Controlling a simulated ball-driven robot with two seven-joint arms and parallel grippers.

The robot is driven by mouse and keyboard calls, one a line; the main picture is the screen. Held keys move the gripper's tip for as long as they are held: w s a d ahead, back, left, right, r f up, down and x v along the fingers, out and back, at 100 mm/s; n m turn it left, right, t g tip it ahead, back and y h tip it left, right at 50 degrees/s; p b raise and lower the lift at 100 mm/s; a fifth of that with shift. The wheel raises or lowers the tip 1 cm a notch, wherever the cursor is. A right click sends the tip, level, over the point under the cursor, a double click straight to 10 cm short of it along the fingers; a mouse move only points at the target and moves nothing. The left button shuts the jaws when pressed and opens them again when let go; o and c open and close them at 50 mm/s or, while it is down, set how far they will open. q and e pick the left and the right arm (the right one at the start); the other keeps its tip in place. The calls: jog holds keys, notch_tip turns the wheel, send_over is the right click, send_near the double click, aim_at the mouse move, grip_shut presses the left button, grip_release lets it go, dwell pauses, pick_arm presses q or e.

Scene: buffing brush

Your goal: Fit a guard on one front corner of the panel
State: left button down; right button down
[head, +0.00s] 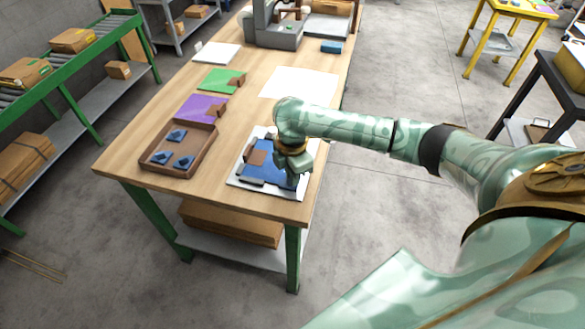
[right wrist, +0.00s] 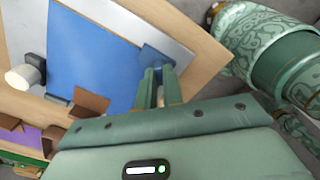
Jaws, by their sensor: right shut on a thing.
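The blue panel (head: 262,173) lies in a white fixture plate (head: 236,180) near the front right of the workbench; it also fills the upper middle of the right wrist view (right wrist: 90,62). My right gripper (head: 294,176) is over the panel's right side. In the right wrist view its green fingers (right wrist: 158,76) are shut on a small darker blue guard (right wrist: 157,57), which is at a corner of the panel. I cannot tell whether the guard is fully seated. Several blue guards (head: 182,161) lie in the brown tray. My left gripper is not in view.
The brown tray (head: 206,152) stands left of the fixture. Brown blocks (right wrist: 92,103) and a dark clamp with a white end (right wrist: 22,77) border the panel. Purple (head: 200,107) and green (head: 216,79) pieces lie behind the tray. A white sheet (head: 300,82) lies behind the fixture.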

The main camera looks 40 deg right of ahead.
jog(key=shift+w+p, duration=0.25)
jog(key=shift+p, duration=0.15)
dwell(0.5)
jog(key=c, duration=1)
grip_release()
jog(key=shift+o, duration=0.2)
notch_tip(320, 180, up, 7)
jog(key=p, duration=0.8)
jog(key=shift+p, duration=0.3)
